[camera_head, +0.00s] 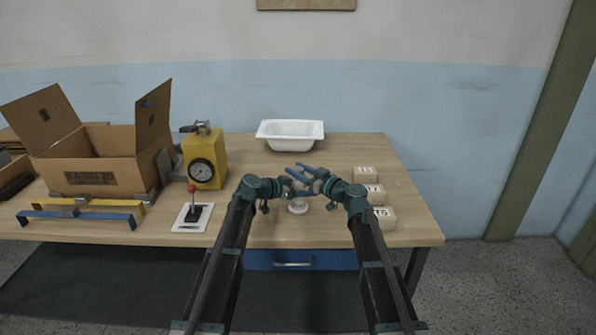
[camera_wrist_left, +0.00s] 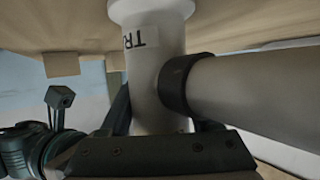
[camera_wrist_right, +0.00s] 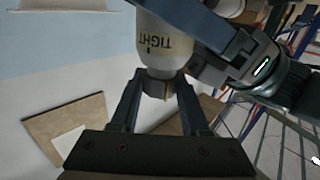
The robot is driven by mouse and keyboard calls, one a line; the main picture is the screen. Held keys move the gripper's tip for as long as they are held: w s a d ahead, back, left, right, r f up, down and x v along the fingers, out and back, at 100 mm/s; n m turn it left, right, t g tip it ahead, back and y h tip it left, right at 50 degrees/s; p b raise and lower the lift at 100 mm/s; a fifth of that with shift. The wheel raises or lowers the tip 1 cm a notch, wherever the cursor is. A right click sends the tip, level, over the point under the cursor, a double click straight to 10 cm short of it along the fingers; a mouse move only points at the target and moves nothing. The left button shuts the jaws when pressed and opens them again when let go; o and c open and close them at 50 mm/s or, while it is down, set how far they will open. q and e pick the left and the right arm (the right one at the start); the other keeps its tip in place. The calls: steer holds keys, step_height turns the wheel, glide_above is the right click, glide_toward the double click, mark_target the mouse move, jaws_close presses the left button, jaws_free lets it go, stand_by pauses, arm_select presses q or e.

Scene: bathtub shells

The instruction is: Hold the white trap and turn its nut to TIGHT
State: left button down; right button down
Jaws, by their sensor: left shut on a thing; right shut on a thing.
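The white trap (camera_head: 298,206) stands on the table between my two arms, mostly hidden by the grippers in the head view. In the left wrist view the trap body (camera_wrist_left: 157,95) carries a partly hidden label starting "TR", with a dark collar where a pale pipe (camera_wrist_left: 255,85) meets it. My left gripper (camera_head: 289,184) is shut on the trap body, one finger on each side. My right gripper (camera_head: 320,183) is shut on the grey nut (camera_wrist_right: 160,87), below a white part printed "TIGHT" (camera_wrist_right: 160,42) with a short dark mark. The nut's exact angle is hard to read.
A white basin (camera_head: 290,134) sits behind the grippers. Pale labelled blocks (camera_head: 378,194) line the right side. A yellow gauge box (camera_head: 205,160), a red-knobbed lever (camera_head: 193,212) and an open carton (camera_head: 100,178) stand left. The table's front edge is close to the trap.

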steer(key=n+g+y, duration=0.1)
steer(key=g, duration=0.1)
steer(key=n+g+y, duration=0.2)
steer(key=shift+w, duration=0.35)
steer(key=n+g+y, duration=0.1)
steer(key=n+g, duration=0.2)
steer(key=g, duration=0.1)
steer(key=shift+s+n+g+y, duration=0.15)
steer(key=shift+n+g+y, duration=0.1)
steer(key=shift+n+g, duration=0.95)
steer(key=shift+s+n+g+y, duration=0.2)
steer(key=shift+n+g, duration=0.4)
steer(key=shift+g, duration=1.4)
steer(key=c, duration=0.7)
jaws_free()
steer(key=shift+o, duration=0.2)
steer(key=shift+d, duration=0.1)
steer(key=w+d, duration=0.1)
steer(key=d, duration=1)
steer(key=shift+d, duration=0.35)
